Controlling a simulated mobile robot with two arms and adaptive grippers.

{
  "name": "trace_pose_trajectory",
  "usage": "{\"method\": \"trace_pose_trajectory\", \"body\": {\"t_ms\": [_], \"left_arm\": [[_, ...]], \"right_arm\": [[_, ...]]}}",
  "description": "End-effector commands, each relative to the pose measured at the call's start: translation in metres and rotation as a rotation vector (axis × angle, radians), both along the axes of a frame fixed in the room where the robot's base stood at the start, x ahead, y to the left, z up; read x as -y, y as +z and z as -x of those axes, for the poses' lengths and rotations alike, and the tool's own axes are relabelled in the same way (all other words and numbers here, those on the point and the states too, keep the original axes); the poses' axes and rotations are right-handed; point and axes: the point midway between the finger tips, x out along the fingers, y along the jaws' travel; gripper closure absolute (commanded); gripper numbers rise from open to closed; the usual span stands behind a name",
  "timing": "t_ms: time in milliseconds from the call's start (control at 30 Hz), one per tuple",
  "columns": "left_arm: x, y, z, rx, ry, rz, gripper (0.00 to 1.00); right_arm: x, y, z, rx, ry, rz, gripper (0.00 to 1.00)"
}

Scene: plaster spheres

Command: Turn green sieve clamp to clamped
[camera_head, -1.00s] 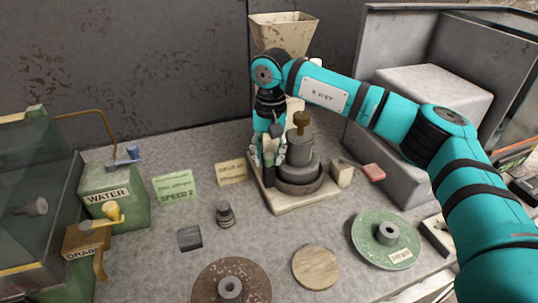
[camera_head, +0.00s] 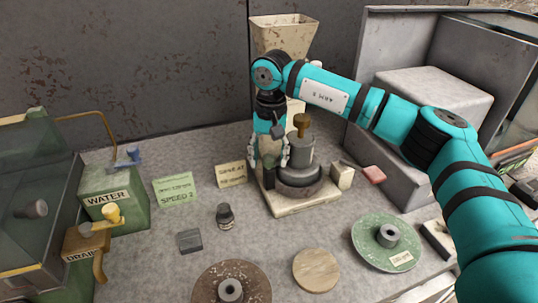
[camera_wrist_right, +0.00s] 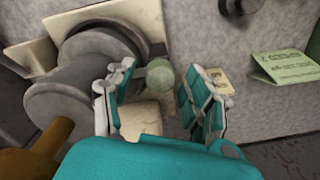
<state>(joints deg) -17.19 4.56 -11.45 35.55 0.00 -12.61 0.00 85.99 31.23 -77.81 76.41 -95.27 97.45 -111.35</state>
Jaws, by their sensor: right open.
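A pale green round knob (camera_wrist_right: 160,76), which looks like the sieve clamp, shows in the right wrist view beside the grey stepped sieve stack (camera_wrist_right: 85,70). My right gripper (camera_wrist_right: 157,88) is open, with one finger on each side of the knob. Contact cannot be told. In the head view my right gripper (camera_head: 268,155) points down at the left side of the sieve stack (camera_head: 300,160) and hides the knob. The machine stands on a cream base plate (camera_head: 300,208). My left gripper is not in view.
A cream hopper (camera_head: 284,35) rises behind the machine. A small dark weight (camera_head: 225,216), grey block (camera_head: 190,240), wooden disc (camera_head: 316,269) and green disc (camera_head: 370,245) lie in front. A green sign (camera_head: 175,189) and a beige sign (camera_head: 231,174) stand left.

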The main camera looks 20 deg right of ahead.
Motion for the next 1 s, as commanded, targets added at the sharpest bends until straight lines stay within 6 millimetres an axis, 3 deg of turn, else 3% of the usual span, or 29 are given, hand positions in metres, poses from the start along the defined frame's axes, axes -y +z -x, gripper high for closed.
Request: {"method": "trace_pose_trajectory", "body": {"t_ms": [133, 267, 500, 700, 1000], "left_arm": [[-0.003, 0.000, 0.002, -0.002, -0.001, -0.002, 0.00], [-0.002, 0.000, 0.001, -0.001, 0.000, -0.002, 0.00], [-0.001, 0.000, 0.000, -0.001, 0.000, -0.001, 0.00], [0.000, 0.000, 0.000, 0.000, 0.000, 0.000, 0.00], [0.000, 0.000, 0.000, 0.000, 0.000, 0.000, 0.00]], "right_arm": [[0.000, 0.004, 0.000, 0.000, 0.000, 0.000, 0.47], [0.000, 0.021, 0.000, 0.002, 0.000, -0.001, 0.47], [0.001, 0.073, 0.000, 0.004, 0.000, -0.001, 0.47], [0.002, 0.107, 0.001, 0.003, 0.000, -0.001, 0.47], [0.003, 0.120, 0.001, 0.000, 0.000, 0.000, 0.47]]}}
